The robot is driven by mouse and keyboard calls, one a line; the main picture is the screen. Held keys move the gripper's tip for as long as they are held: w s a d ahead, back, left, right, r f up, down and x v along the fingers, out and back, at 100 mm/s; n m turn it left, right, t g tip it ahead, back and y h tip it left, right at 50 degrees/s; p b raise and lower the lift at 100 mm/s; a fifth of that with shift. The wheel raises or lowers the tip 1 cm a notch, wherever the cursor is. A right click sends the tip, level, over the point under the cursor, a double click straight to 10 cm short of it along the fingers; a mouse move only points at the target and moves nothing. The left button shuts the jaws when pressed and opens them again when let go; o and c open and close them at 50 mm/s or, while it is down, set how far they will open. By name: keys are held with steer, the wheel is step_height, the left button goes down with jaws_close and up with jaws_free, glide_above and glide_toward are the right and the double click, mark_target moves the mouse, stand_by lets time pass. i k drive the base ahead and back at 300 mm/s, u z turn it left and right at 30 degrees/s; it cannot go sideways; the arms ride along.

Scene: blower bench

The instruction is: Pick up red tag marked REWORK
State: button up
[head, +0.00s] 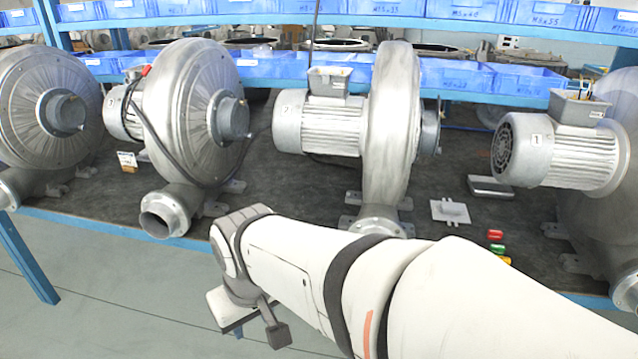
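A small red tag (495,234) lies on the dark bench top, right of centre in the head view. Its lettering is too small to read. A green tag (497,248) lies just in front of it, and a yellow tag (504,260) is partly hidden behind my arm. My gripper (252,322) hangs in front of the bench's front edge at the lower left, well away from the red tag. It is seen from behind and partly hidden by my arm, so its opening does not show.
Several grey blowers with motors stand along the bench (290,205). The blower marked 1 (560,150) stands right of the tags. A grey plate with a raised part (450,211) and a flat grey box (490,186) lie nearby. Blue bins (500,80) line the back.

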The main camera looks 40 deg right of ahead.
mark_target(492, 234)
steer(key=u, duration=1.45)
steer(key=k, duration=2.4)
steer(key=z, duration=1.8)
steer(key=i, duration=1)
steer(key=z, duration=0.1)
